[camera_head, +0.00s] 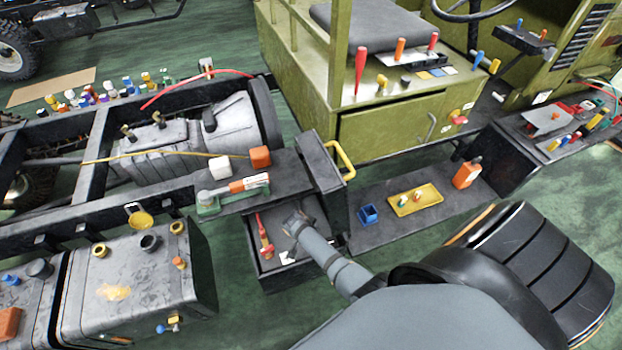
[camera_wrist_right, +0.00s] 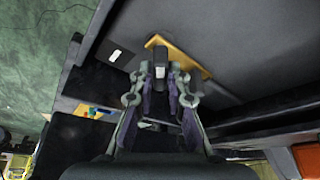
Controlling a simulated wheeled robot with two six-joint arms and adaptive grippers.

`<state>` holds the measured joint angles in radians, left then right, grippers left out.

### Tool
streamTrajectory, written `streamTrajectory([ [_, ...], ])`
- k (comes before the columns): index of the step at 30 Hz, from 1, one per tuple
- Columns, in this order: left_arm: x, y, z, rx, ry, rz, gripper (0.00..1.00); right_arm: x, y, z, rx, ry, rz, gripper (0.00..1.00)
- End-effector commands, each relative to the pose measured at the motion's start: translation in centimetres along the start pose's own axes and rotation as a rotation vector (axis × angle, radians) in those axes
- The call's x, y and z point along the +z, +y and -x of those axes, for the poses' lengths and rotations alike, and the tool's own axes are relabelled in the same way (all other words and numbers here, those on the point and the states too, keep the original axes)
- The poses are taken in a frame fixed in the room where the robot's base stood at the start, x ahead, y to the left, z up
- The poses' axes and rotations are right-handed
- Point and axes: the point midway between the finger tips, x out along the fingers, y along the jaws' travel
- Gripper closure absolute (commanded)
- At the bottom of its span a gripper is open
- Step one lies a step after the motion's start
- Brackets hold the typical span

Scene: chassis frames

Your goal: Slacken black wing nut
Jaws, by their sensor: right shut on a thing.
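My right gripper (camera_head: 294,222) reaches down into the open black box (camera_head: 333,200) beside the chassis frame in the head view. In the right wrist view the fingers of my right gripper (camera_wrist_right: 161,82) are closed around a small dark piece with a pale grey end (camera_wrist_right: 160,54). It appears to be the black wing nut, but its wings are mostly hidden between the fingers. A tan strip (camera_wrist_right: 195,62) lies just behind it. In the head view my arm and gripper hide this spot. My left gripper is not in view.
A red-handled tool (camera_head: 265,240) stands in the box, left of my gripper. A fuel tank (camera_head: 130,285) stands left.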

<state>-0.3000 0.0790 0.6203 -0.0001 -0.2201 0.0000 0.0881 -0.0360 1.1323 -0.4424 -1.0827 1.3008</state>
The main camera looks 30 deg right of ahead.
Motion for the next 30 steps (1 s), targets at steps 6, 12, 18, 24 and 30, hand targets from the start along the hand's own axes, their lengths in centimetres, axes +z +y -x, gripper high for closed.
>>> streamTrajectory([
  [6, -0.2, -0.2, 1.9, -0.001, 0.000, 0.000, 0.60, -0.1, 0.2, 0.3, -0.074, -0.001, 0.183, 1.00],
  [12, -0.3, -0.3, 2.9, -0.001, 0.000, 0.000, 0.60, -0.1, 0.3, 0.2, -0.135, -0.001, 0.332, 1.00],
  [18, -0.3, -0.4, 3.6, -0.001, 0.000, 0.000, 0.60, -0.1, 0.3, 0.1, -0.182, -0.001, 0.441, 1.00],
  [24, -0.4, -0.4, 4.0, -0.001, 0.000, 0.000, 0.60, -0.1, 0.4, 0.0, -0.211, 0.000, 0.510, 1.00],
  [30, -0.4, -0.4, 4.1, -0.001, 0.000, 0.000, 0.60, -0.1, 0.4, 0.0, -0.223, -0.001, 0.540, 1.00],
])
